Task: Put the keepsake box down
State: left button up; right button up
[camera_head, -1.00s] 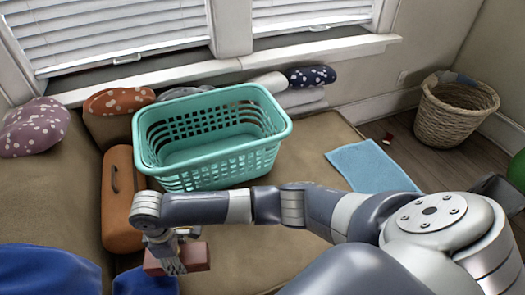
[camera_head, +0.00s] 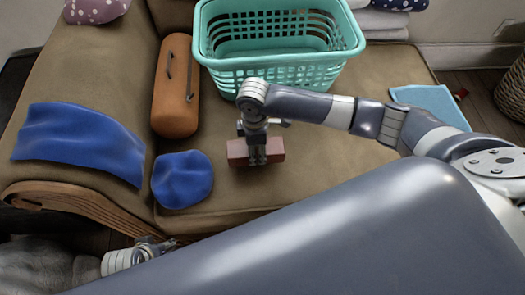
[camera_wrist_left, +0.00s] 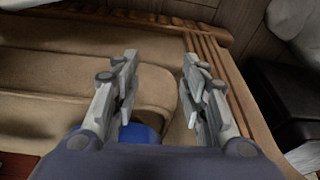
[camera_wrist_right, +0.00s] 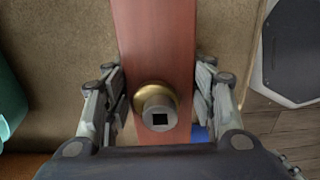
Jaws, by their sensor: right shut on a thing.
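The keepsake box, a reddish-brown block (camera_head: 237,153), is just in front of the teal basket in the head view. My right gripper (camera_head: 257,157) comes down from above and is shut across it. In the right wrist view the box (camera_wrist_right: 155,40) runs between the two fingers of my right gripper (camera_wrist_right: 158,95), with a round brass fitting on its face. I cannot tell whether its underside touches the sofa seat (camera_head: 330,165). My left gripper (camera_head: 150,247) is low at the sofa's wooden arm; the left wrist view shows its fingers (camera_wrist_left: 160,65) apart and empty.
The teal basket (camera_head: 280,70) stands behind the box. An orange case (camera_head: 177,90) lies to its left, with a round blue cushion (camera_head: 182,179) and a blue cloth (camera_head: 80,140) nearer. A light blue towel (camera_head: 430,104) lies at right. The seat right of the box looks clear beneath my arm.

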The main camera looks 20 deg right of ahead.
jog(key=shift+s+d, duration=0.1)
jog(key=shift+d, duration=0.55)
notch_tip(320, 180, down, 4)
jog(key=shift+d+r+b, duration=0.15)
jog(key=shift+r+b, duration=0.05)
jog(key=shift+b, duration=0.55)
pick_arm(q)
jog(key=v, duration=0.5)
jog(key=shift+w+a+r, duration=0.1)
jog(key=shift+w+r, duration=0.15)
jog(key=shift+r, duration=0.05)
pick_arm(e)
jog(key=o, duration=1.3)
jog(key=shift+s+f, duration=0.1)
jog(key=shift+f, duration=0.05)
pick_arm(q)
jog(key=shift+f, duration=0.1)
